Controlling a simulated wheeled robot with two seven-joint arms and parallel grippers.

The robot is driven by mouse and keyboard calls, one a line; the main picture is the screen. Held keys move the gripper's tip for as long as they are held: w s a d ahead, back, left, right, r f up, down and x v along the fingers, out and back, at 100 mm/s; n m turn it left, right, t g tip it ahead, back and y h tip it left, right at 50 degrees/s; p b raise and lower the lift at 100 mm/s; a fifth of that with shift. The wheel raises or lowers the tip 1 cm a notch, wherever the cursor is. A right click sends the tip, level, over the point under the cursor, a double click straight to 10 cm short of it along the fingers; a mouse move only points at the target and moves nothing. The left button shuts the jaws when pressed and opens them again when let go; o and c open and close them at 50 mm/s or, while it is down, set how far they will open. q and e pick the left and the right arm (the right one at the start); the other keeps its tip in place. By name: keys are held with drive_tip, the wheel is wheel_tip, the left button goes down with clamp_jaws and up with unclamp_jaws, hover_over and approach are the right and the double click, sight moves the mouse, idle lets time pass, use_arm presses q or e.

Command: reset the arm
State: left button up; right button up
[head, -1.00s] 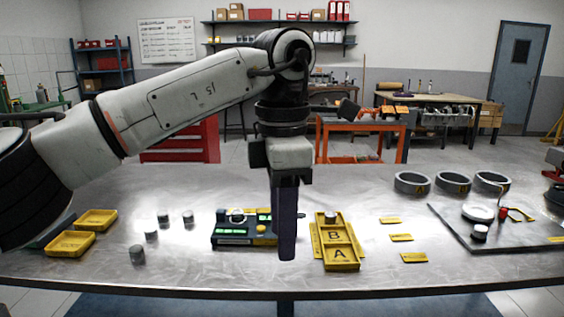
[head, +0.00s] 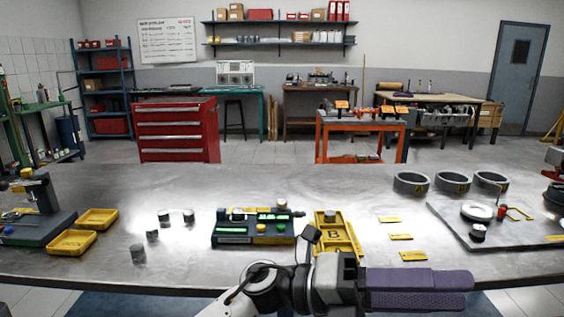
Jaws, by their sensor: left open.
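My left arm (head: 265,285) enters low at the bottom edge of the head view, in front of the table's near edge. My left gripper (head: 452,290) points to the right with its dark purple fingers roughly level. It is open, and I see nothing between the fingers. It covers part of the table's front edge and the front of the yellow tray marked A and B (head: 334,238). My right gripper is not in view.
On the metal table (head: 300,185) stand a green-lit device (head: 252,232), several small grey cylinders (head: 138,254), yellow bins (head: 72,243), yellow labels (head: 401,237), grey rings (head: 411,183) and a dark board (head: 465,232) with tools. The table's back middle is clear.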

use_arm(q)
drive_tip(key=w+a+f+n+t+h, duration=0.15)
drive_tip(key=w+a+n+t, duration=0.25)
drive_tip(key=n+t, duration=0.45)
drive_tip(key=w+a+f+n+t+h, duration=0.1)
drive_tip(key=w+a+f+n+t, duration=0.25)
drive_tip(key=n+t, duration=0.5)
drive_tip(key=w+a+f+n+t+y, duration=0.3)
drive_tip(key=a+f+n+t+y, duration=0.3)
drive_tip(key=a+f+n+y, duration=0.7)
drive_tip(key=s+a+f+n+g+y, duration=0.2)
drive_tip(key=s+a+f+n, duration=0.2)
drive_tip(key=f, duration=0.4)
drive_tip(key=s+a+f+n+g+y, duration=0.1)
drive_tip(key=s+a+f+n+y, duration=0.2)
drive_tip(key=f, duration=0.6)
drive_tip(key=s+a+f+n+g, duration=0.2)
drive_tip(key=s+a+f, duration=0.2)
drive_tip(key=s, duration=0.3)
drive_tip(key=s+a+f+n+g+y, duration=0.1)
drive_tip(key=s+a+f+n+g, duration=0.2)
drive_tip(key=s+f, duration=0.3)
drive_tip(key=shift+s+a+f, duration=0.2)
drive_tip(key=shift+s+a, duration=0.3)
drive_tip(key=shift+s, duration=0.1)
drive_tip(key=shift+y, duration=0.25)
drive_tip(key=shift+c, duration=0.3)
